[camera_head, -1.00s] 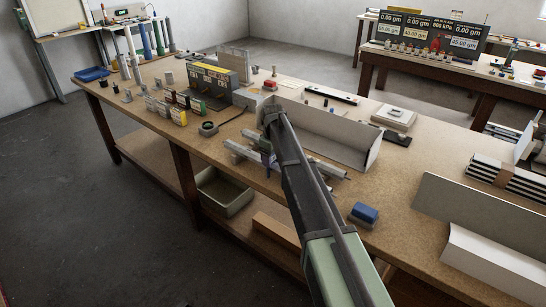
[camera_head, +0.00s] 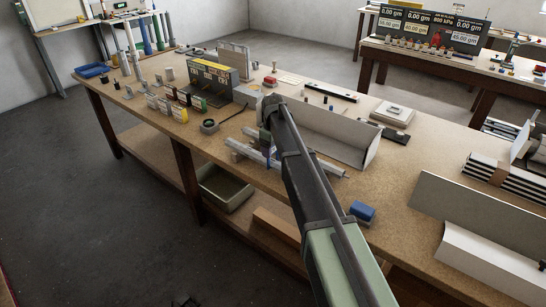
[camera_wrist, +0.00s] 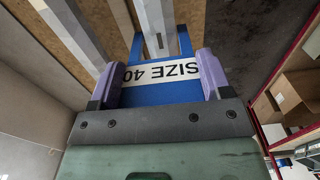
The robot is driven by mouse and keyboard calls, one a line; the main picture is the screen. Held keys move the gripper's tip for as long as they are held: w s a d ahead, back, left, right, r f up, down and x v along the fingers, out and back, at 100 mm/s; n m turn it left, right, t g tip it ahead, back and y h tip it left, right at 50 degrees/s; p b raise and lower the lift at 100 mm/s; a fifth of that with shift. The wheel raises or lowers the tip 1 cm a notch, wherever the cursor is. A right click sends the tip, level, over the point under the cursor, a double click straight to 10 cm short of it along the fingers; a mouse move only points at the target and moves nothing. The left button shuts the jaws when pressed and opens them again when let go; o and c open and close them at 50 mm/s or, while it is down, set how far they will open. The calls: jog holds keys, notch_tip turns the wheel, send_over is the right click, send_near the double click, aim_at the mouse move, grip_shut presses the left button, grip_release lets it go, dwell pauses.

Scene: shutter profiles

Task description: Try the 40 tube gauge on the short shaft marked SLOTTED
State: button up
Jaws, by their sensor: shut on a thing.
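My gripper (camera_wrist: 159,80) is shut on a blue gauge (camera_wrist: 160,96) with a white label reading SIZE 40. Its purple fingers press on both sides of the gauge. The gauge's two prongs point away from me, and a grey shaft (camera_wrist: 154,22) shows in the gap between them. I cannot tell whether the prongs are around the shaft or above it. In the camera_head view my gripper (camera_head: 271,153) is low over silver shafts (camera_head: 243,151) on the bench, and my arm hides part of them. No SLOTTED marking is readable.
A long pale trough (camera_head: 335,138) lies just behind the shafts. A blue block (camera_head: 362,211) sits near the front edge, right of my arm. Coloured cards (camera_head: 180,110) and a dark display box (camera_head: 212,80) stand to the left.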

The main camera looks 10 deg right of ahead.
jog(key=shift+r+p, duration=3.45)
jog(key=shift+r, duration=0.35)
